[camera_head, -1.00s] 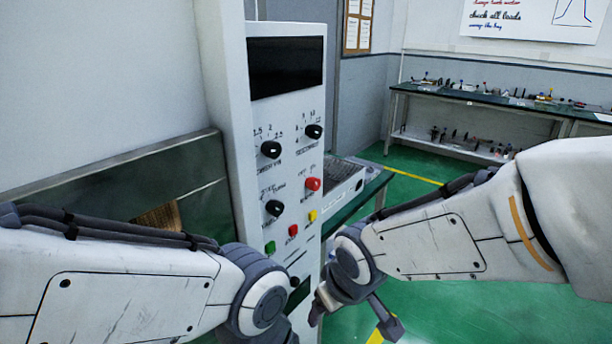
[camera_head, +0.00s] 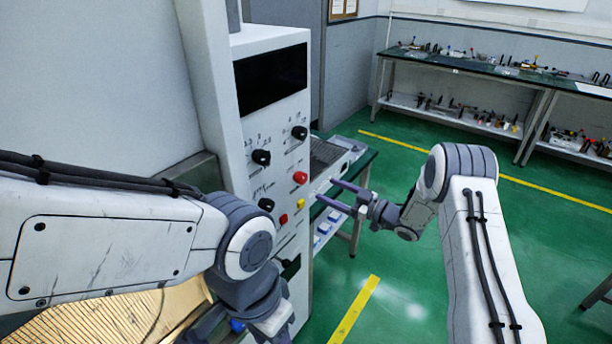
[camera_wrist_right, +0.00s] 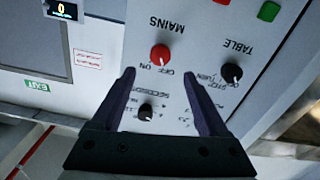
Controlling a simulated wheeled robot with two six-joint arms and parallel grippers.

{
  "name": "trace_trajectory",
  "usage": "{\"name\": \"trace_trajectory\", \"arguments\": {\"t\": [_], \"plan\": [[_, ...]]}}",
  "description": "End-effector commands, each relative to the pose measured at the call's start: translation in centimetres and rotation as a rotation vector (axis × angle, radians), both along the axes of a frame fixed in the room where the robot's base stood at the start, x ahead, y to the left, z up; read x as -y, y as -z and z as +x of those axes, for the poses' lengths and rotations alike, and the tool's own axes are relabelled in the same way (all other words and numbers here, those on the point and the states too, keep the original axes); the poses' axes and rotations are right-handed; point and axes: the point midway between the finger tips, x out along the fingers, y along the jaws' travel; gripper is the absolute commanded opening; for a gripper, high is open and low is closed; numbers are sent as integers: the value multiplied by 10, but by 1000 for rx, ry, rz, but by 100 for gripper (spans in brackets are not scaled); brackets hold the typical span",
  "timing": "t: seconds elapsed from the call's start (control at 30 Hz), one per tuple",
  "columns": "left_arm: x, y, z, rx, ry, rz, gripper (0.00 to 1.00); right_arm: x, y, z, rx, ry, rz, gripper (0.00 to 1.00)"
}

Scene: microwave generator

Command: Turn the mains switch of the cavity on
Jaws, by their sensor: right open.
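The mains switch is a red round knob (camera_head: 300,177) on the white control panel (camera_head: 271,131) of the cavity. The wrist view shows the knob (camera_wrist_right: 160,57) beside upside-down MAINS and ON/OFF lettering; I cannot tell which way it is turned. My right gripper (camera_head: 326,189) is open and empty, its fingers pointing left toward the panel just right of the knob. In the wrist view, the knob appears between and slightly beyond the fingertips (camera_wrist_right: 159,73), with no contact visible.
Black knobs (camera_head: 261,157) sit around the red one, with a yellow button (camera_head: 300,202) and a small red button (camera_head: 284,218) below.

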Motion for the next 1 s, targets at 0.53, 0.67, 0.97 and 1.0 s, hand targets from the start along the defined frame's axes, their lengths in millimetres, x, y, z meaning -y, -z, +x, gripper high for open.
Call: {"name": "trace_trajectory", "arguments": {"t": [0.53, 0.67, 0.97, 1.0], "plan": [[0, -37, 0, 1, 6, 0, 50, -71, -2, 51, 0, 0, -3, 77], [0, -38, 0, 1, 6, 0, 50, -75, -1, 53, -1, 0, -2, 77], [0, -37, 0, 1, 6, 0, 50, -75, 0, 54, -1, 1, -1, 50], [0, -37, 0, 1, 6, 0, 50, -75, 0, 54, -1, 1, -1, 35]]}}
